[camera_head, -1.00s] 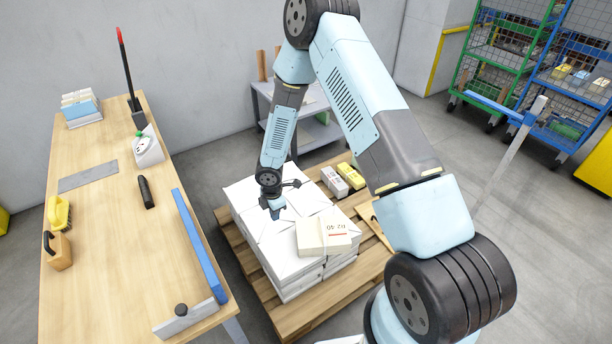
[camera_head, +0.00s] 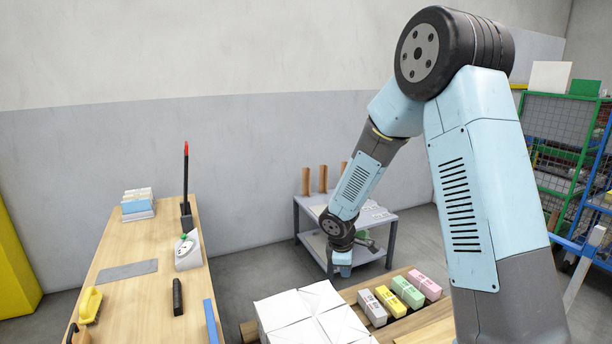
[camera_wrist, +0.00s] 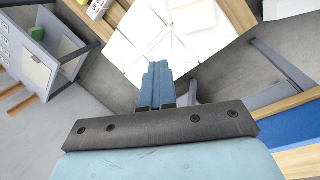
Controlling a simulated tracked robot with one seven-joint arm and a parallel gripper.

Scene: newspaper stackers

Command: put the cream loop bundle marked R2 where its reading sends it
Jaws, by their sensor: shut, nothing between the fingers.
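The cream bundle (camera_wrist: 191,14) appears to be the pale block resting on the white wrapped stacks in the wrist view. Its R2 mark cannot be read there, and the bundle is out of sight in the head view. My gripper (camera_head: 342,270) hangs fingers down beyond the white stack (camera_head: 300,312), near the grey side table (camera_head: 391,245). In the wrist view my gripper (camera_wrist: 155,80) has its blue fingers together with nothing between them, apart from the bundle.
Grey, yellow, green and pink blocks (camera_head: 407,291) lie in a row on the pallet right of the stack. Mesh racks (camera_head: 558,140) stand at right.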

